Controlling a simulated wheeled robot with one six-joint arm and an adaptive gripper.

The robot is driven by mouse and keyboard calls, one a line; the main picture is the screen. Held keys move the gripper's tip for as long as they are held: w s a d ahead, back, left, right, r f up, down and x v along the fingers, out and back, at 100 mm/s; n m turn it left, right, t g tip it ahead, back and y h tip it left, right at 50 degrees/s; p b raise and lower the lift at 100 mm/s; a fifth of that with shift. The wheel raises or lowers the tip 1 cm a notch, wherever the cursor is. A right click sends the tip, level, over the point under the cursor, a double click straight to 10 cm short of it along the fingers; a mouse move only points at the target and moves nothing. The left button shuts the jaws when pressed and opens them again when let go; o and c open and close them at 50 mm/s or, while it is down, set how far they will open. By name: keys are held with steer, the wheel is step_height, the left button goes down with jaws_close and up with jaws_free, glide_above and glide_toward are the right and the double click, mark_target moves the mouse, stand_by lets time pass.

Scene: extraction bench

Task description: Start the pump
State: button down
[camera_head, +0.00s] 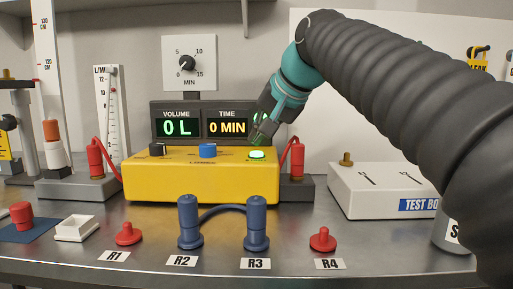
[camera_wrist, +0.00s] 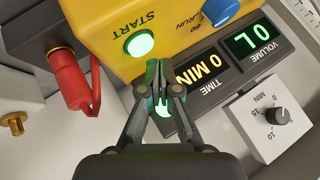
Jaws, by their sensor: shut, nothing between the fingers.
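The yellow pump unit (camera_head: 200,187) stands in the middle of the bench. Its round green button (camera_head: 257,155) glows at the right of its top; the wrist view shows the button (camera_wrist: 140,43) beside the word START. The display reads VOLUME 0 L (camera_head: 178,127) and TIME 0 MIN (camera_head: 227,128). A third lit green spot on the display is partly hidden by my gripper. My gripper (camera_head: 257,139) is shut and empty, pointing down just above the button in the head view. In the wrist view my gripper (camera_wrist: 161,65) shows apart from the button.
A blue knob (camera_head: 208,151) and a black knob (camera_head: 157,150) sit on the pump's top. Red connectors (camera_head: 297,158) flank it. A MIN dial (camera_head: 188,63) stands behind. Blue linked plugs (camera_head: 190,222) and red stoppers (camera_head: 128,234) stand in front. A white test box (camera_head: 380,187) is at right.

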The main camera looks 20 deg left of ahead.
mark_target(259, 152)
steer(key=shift+r, duration=0.1)
step_height(259, 152, up, 3)
steer(key=p, duration=0.3)
steer(key=shift+r, duration=0.9)
